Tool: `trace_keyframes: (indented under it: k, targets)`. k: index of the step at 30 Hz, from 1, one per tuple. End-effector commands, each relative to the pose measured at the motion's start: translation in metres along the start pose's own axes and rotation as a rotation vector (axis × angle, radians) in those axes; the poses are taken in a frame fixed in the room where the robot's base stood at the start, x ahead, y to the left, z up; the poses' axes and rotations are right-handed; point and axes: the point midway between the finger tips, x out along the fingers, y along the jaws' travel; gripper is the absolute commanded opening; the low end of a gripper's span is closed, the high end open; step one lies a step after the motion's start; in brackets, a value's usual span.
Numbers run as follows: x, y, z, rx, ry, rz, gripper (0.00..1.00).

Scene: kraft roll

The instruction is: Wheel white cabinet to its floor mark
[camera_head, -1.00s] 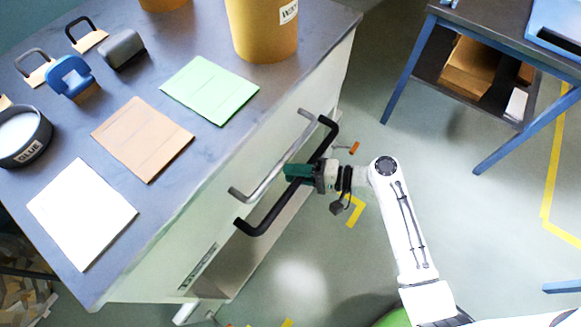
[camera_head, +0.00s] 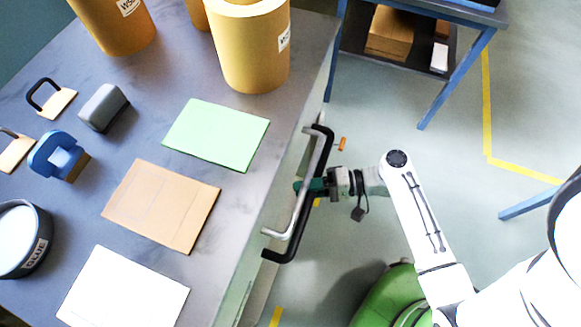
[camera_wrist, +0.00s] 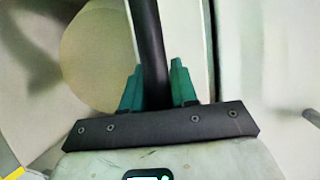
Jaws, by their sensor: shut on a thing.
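The white cabinet (camera_head: 236,213) has a grey top and fills the left of the head view. A silver handle (camera_head: 304,210) and a black handle (camera_head: 291,248) run along its right side. My gripper (camera_head: 312,187), with green fingers, is shut on the black handle. In the wrist view the black bar (camera_wrist: 149,45) passes between the green fingers of my gripper (camera_wrist: 157,88). Yellow floor marking shows as a piece (camera_head: 276,316) at the bottom and a small bit (camera_head: 317,202) beside my gripper. The rest of that marking is hidden.
On the cabinet top are kraft rolls (camera_head: 250,55), green (camera_head: 216,134), brown (camera_head: 160,207) and white sheets (camera_head: 122,292), a glue tub (camera_head: 24,240) and several small tools. A blue-legged table (camera_head: 455,82) stands at upper right.

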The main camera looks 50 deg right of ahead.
Motion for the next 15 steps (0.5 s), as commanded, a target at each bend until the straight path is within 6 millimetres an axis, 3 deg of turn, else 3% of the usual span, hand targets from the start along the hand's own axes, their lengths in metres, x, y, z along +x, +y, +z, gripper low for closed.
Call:
trace_keyframes:
  k: [6, 15]
  targets:
    - [-0.019, 0.006, 0.008, 0.004, 0.003, 0.003, 0.0]
    - [-0.027, 0.008, 0.011, 0.002, 0.0, 0.002, 0.0]
